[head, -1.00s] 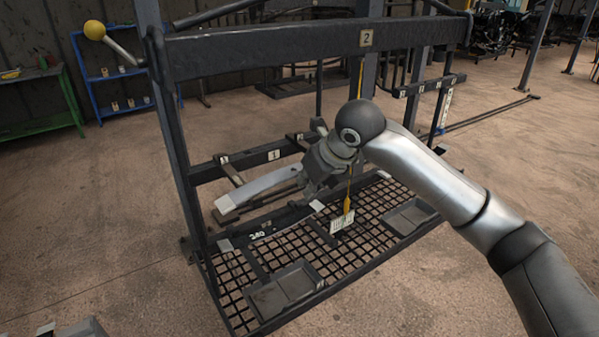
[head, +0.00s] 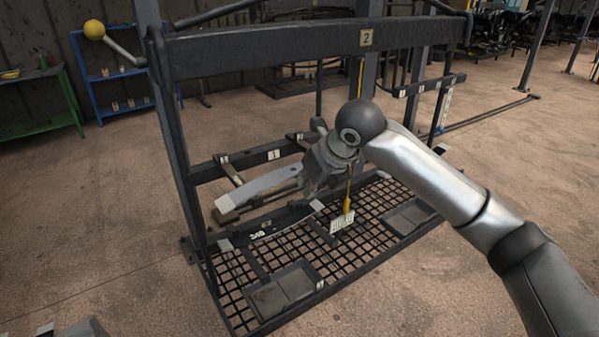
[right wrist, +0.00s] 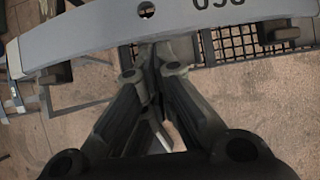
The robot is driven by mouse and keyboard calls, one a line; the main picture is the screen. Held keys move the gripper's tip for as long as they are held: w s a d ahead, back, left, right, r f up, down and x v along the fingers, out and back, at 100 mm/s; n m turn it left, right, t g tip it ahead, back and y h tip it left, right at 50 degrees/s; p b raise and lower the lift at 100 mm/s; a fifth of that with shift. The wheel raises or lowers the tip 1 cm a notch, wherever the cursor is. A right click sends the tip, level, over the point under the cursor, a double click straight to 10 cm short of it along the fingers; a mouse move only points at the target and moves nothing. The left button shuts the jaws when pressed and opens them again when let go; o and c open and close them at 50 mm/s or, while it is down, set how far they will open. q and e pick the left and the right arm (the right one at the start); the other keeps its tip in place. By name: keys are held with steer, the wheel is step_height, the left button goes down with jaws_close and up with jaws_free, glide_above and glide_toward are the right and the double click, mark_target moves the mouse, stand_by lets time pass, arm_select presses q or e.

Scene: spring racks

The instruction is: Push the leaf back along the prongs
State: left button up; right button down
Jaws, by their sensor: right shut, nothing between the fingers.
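A light grey, gently curved leaf (head: 262,187) lies across two dark prongs on the low level of the rack. The left prong (head: 229,170) and the right prong (head: 299,142) stick out from the rail with label 1. My right gripper (head: 312,184) is by the leaf's right part, on its near side. In the right wrist view the leaf (right wrist: 100,31) shows a hole and dark printed digits, partly cut off. The shut, empty fingertips (right wrist: 153,68) of my right gripper are close to its edge; contact is not clear.
A darker leaf with white digits (head: 257,234) lies at the front of the rack above a mesh shelf (head: 235,285). Dark trays (head: 283,288) sit on the mesh. A yellow-tipped hanging cord with a tag (head: 343,222) is near my right arm. A crossbar (head: 270,48) runs above.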

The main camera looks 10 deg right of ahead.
mark_target(294, 169)
steer(key=shift+w+a+r+p, duration=0.1)
steer(key=shift+w+a+p, duration=0.2)
steer(key=shift+w+p, duration=0.45)
steer(key=shift+w+a+p, duration=0.35)
steer(key=shift+w+p, duration=0.15)
steer(key=shift+w, duration=0.5)
steer(key=shift+w+a+r+p, duration=0.1)
steer(key=shift+w+a+p, duration=0.2)
steer(key=shift+w+p, duration=0.45)
steer(key=shift+w+a+p, duration=1.1)
steer(key=shift+w+p, duration=0.35)
steer(key=shift+w, duration=1.7)
steer(key=shift+s+d+f+p, duration=0.1)
steer(key=shift+s+d+p, duration=0.25)
steer(key=shift+s, duration=0.4)
steer(key=shift+s+d+r+p, duration=0.1)
steer(key=shift+s+d+p, duration=0.1)
steer(key=shift+s+p, duration=0.45)
steer(key=shift+s+d+f+p, duration=0.1)
steer(key=shift+s+d+p, duration=0.15)
steer(key=shift+s, duration=0.65)
steer(key=shift+s+d, duration=0.25)
steer(key=shift+s, duration=0.35)
steer(key=shift+f, duration=0.1)
